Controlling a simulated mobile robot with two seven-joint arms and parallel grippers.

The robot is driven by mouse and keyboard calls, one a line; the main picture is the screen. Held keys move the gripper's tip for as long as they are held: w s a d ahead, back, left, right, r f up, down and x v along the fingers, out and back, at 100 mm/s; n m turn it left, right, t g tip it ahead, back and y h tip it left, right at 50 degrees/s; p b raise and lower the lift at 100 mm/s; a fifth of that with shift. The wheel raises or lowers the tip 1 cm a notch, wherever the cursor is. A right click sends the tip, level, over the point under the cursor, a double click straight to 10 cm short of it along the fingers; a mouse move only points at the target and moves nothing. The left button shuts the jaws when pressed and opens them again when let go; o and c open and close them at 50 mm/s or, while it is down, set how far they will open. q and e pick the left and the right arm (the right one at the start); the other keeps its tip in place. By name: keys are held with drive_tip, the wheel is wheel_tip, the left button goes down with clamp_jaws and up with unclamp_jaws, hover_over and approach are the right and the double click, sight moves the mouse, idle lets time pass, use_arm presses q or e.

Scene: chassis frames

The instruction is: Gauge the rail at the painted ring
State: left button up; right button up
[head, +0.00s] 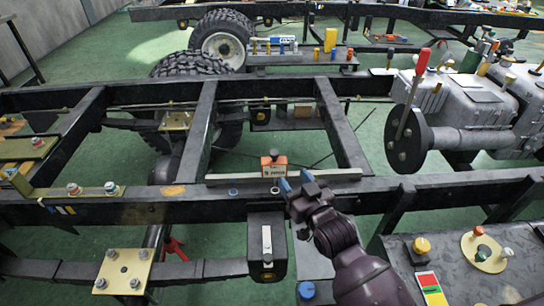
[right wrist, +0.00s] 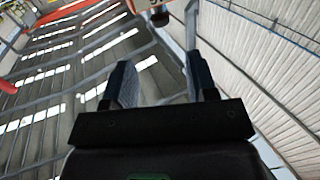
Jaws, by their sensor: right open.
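A black chassis rail (head: 150,205) runs across the head view. A small blue ring (head: 233,191) shows on its top face. A second small bluish mark (head: 275,190) lies beside my gripper's left fingertip; I cannot tell which is the painted ring. An orange block with a pale label (head: 273,166) stands at a long pale bar (head: 325,176) along the rail's far side, looking like a gauge. My right gripper (head: 293,182) is open, blue-tipped, just right of the block. In the right wrist view its fingers (right wrist: 160,85) are apart with nothing between them. My left gripper is out of view.
Black cross members (head: 343,125) join this rail to the far rail. A black box (head: 266,240) hangs on the near side. A grey gearbox with a round flange (head: 405,139) stands right. A brass plate (head: 124,271) lies front left. Green floor shows between the rails.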

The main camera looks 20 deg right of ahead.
sight(277, 156)
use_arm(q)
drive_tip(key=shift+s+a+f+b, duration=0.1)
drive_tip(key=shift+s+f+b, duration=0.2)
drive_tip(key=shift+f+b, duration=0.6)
use_arm(e)
drive_tip(key=shift+w+a, duration=0.2)
drive_tip(key=shift+w, duration=1.55)
drive_tip(key=shift+w+a, duration=0.15)
drive_tip(key=shift+w, duration=1.6)
drive_tip(key=shift+w+a, duration=0.2)
drive_tip(key=shift+w, duration=1.55)
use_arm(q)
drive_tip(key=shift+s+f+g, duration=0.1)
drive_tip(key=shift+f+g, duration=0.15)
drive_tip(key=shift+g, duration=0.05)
use_arm(e)
clamp_jaws()
